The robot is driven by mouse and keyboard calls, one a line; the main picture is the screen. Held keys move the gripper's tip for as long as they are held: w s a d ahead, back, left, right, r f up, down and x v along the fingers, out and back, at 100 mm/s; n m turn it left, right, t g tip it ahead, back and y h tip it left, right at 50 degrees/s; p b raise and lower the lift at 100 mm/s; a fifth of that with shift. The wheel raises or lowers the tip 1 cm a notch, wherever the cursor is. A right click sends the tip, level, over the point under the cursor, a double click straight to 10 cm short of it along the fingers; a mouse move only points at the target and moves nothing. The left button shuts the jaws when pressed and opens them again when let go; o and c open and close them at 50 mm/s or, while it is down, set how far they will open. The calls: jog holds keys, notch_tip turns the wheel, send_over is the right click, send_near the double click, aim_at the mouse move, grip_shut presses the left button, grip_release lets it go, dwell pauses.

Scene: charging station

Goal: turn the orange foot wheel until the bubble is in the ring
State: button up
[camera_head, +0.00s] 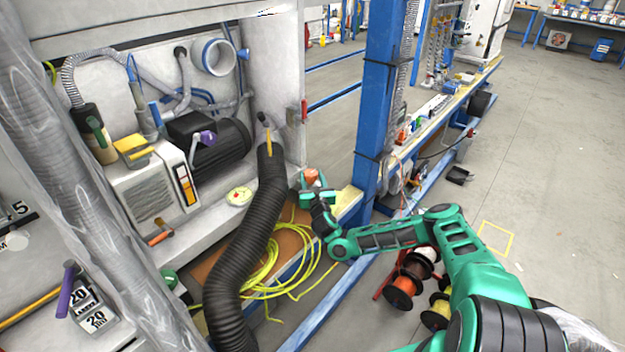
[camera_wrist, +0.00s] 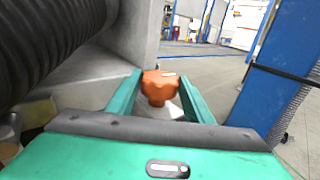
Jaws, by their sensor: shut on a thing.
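The orange foot wheel (camera_wrist: 160,90) is a lobed knob with a pale mark on its top, seen between the two teal fingers of my gripper (camera_wrist: 160,80). My gripper is shut on it. In the head view the wheel (camera_head: 311,176) shows small at the end of my gripper (camera_head: 309,186), near the blue post.
A thick black corrugated hose (camera_head: 250,246) hangs between the level and my gripper. A blue post (camera_head: 380,105) stands close to the right. Yellow cable (camera_head: 262,277) lies looped below. Cable spools (camera_head: 408,282) sit on the floor beneath my arm.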

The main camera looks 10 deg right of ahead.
jog(key=shift+w+r+m+h, duration=0.1)
jog(key=shift+m+h, duration=0.5)
jog(key=shift+h, duration=0.4)
jog(key=o, duration=1)
jog(key=shift+o, duration=0.2)
